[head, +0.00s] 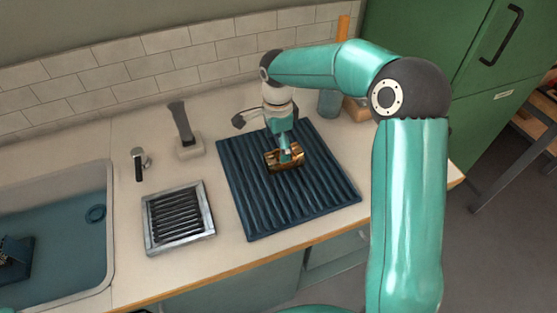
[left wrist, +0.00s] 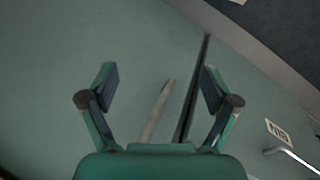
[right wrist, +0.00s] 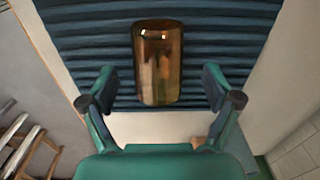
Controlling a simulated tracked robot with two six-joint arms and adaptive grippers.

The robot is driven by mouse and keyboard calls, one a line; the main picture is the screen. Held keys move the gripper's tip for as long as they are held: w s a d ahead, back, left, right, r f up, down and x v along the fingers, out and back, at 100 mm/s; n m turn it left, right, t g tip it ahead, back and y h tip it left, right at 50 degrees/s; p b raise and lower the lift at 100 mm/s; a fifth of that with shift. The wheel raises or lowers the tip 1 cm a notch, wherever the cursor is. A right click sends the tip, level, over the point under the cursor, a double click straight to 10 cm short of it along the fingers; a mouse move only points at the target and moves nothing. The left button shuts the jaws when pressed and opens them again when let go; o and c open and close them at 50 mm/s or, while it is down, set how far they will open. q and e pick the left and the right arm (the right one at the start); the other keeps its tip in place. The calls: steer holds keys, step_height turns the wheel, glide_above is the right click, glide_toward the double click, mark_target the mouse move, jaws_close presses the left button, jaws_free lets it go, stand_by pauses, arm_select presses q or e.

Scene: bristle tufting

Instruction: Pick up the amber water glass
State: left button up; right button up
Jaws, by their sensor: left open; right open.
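The amber water glass (head: 286,158) lies on its side on the dark blue ribbed mat (head: 325,190) on the counter. In the right wrist view the glass (right wrist: 158,62) is upper middle, see-through brown, on the mat's ridges. My right gripper (head: 287,155) is above the glass and partly covers it in the head view. In the right wrist view its fingers (right wrist: 160,88) are open, one on each side of the glass's lower end, with gaps; nothing is held. My left gripper (left wrist: 156,85) is open and empty, facing a plain pale green surface; it is not in the head view.
A metal-framed grate (head: 178,217) and a sink (head: 60,235) are left of the mat. A tap (head: 140,163) and an upright grey-brown holder (head: 185,130) stand behind. A bluish container (head: 329,103) stands at the back right. The tiled wall (head: 170,65) bounds the counter.

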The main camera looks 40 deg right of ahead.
steer(key=shift+s+f+p, duration=0.15)
steer(key=shift+f+p, duration=0.2)
steer(key=shift+f, duration=2.4)
steer(key=c, duration=1.6)
steer(key=shift+o, duration=0.2)
steer(key=shift+r, duration=0.15)
